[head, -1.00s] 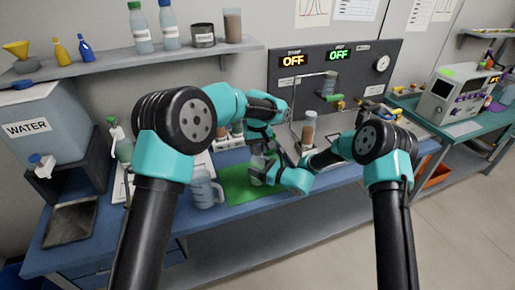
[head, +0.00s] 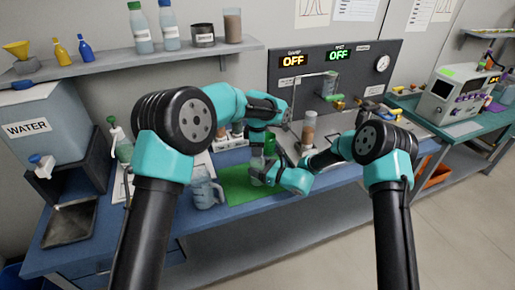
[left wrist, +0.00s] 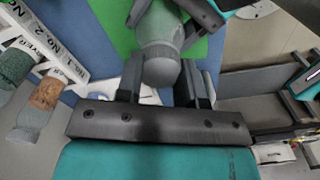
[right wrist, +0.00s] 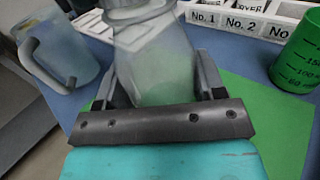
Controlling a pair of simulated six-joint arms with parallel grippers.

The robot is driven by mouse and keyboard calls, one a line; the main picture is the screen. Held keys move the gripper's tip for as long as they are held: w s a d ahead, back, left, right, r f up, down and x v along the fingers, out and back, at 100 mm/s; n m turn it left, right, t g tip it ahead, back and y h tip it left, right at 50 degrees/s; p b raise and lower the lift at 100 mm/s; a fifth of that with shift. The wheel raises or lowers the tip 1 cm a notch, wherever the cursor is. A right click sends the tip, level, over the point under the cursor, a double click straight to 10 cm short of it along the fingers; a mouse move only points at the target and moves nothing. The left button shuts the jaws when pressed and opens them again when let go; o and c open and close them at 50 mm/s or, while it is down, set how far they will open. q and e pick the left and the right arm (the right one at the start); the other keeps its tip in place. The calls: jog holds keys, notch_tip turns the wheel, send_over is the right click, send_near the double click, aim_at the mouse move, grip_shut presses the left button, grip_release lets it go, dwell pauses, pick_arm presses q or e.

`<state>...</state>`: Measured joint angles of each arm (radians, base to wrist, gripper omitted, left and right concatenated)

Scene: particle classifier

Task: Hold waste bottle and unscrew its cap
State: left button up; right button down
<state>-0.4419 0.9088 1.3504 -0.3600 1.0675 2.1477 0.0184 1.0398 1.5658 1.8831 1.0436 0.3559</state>
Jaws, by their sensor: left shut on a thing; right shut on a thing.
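The translucent grey-green waste bottle (right wrist: 155,65) stands over the green mat (head: 235,184). My right gripper (head: 266,176) is shut on its body from the side, low down. My left gripper (head: 260,150) is above, shut on the bottle's greyish cap (left wrist: 160,66), with one finger on each side. In the right wrist view the bottle's top is cut off by the frame. From these views I cannot tell how loose the cap is.
A clear mug (head: 206,191) stands just left of the mat. A green graduated cup (right wrist: 300,52) and a white labelled rack (right wrist: 235,22) are close behind the bottle. A brown-filled container (head: 308,127) stands to the right. The mat's front left is clear.

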pick_arm(q)
jog(key=shift+n, duration=0.5)
jog(key=o, duration=1)
jog(key=shift+r, duration=2.25)
jog(key=shift+o, duration=0.3)
jog(key=shift+m, duration=0.3)
